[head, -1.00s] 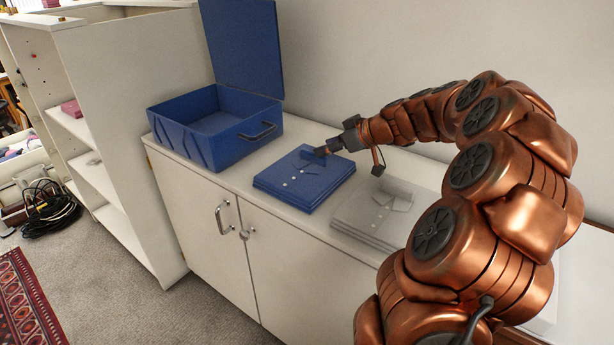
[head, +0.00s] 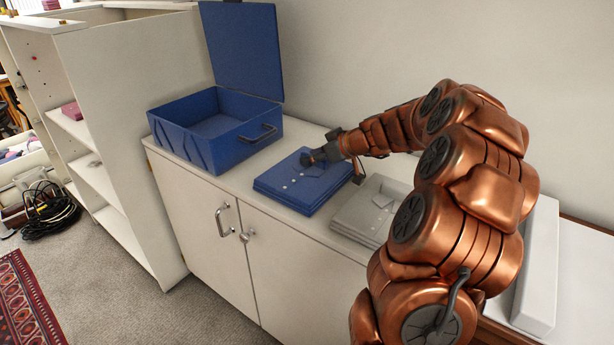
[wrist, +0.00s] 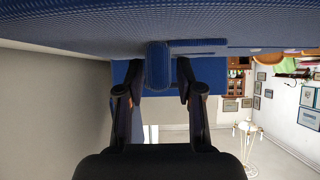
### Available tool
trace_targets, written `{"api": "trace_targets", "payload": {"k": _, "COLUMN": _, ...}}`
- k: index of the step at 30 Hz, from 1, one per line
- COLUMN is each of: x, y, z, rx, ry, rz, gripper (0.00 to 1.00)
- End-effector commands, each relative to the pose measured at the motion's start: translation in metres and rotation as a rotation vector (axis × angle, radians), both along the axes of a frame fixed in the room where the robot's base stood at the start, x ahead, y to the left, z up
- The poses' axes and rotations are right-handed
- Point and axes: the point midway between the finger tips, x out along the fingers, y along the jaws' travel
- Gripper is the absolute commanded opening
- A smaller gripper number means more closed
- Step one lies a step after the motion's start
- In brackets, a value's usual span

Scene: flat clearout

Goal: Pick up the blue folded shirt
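The blue folded shirt (head: 300,187) lies flat on the white cabinet top, with its collar toward the wall. My gripper (head: 310,157) is low over its collar end. In the wrist view the shirt's blue cloth (wrist: 160,25) spans the upper part of the picture. My two fingers (wrist: 162,75) are apart there, with a blue strip showing between them. I cannot tell whether the fingertips touch the cloth. My gripper partly hides the collar in the head view.
A grey-white folded shirt (head: 370,208) lies just right of the blue one, partly behind my arm. An open blue case (head: 190,140) with its lid raised stands to the left. A long white box (head: 537,270) is at the right. The wall is close behind.

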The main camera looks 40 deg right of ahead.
Motion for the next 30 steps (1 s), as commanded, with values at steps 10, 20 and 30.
{"api": "trace_targets", "payload": {"k": 10, "x": 0.0, "y": 0.0, "z": 0.0, "rx": 0.0, "ry": 0.0, "rz": 0.0, "gripper": 0.0}}
{"api": "trace_targets", "payload": {"k": 20, "x": 0.0, "y": 0.0, "z": 0.0, "rx": 0.0, "ry": 0.0, "rz": -0.001, "gripper": 0.0}}
{"api": "trace_targets", "payload": {"k": 30, "x": 0.001, "y": -0.002, "z": 0.022, "rx": -0.005, "ry": -0.005, "rz": -0.003, "gripper": 0.0}}
